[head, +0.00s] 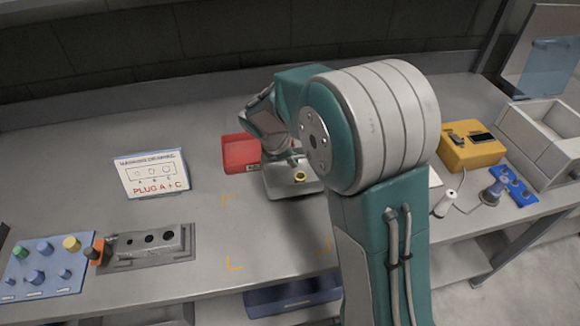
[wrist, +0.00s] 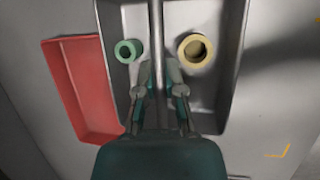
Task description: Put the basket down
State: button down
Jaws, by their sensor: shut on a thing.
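The basket is a shallow grey metal tray (wrist: 217,118) with a bar handle (wrist: 156,30) across its middle. It also shows in the head view (head: 279,187), partly hidden behind my arm. A green ring (wrist: 118,51) lies in it left of the handle, and a yellow ring (wrist: 183,51) lies to the right. My gripper (wrist: 157,82) is shut on the handle, with one finger on each side. I cannot tell for certain whether the basket's underside is clear of the bench.
A red bin (head: 240,153) is close beside the basket on its left. Yellow corner marks (head: 234,265) outline a bare patch of bench in front. A sign (head: 151,175), a block with holes (head: 150,243) and a blue peg board (head: 42,268) are left; a yellow box (head: 470,150) is right.

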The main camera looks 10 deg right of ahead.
aim_at(291, 176)
jog(key=f, duration=0.3)
jog(key=shift+a+f, duration=0.25)
jog(key=c, duration=0.8)
grip_release()
jog(key=shift+d, duration=0.1)
jog(key=shift+o, duration=0.2)
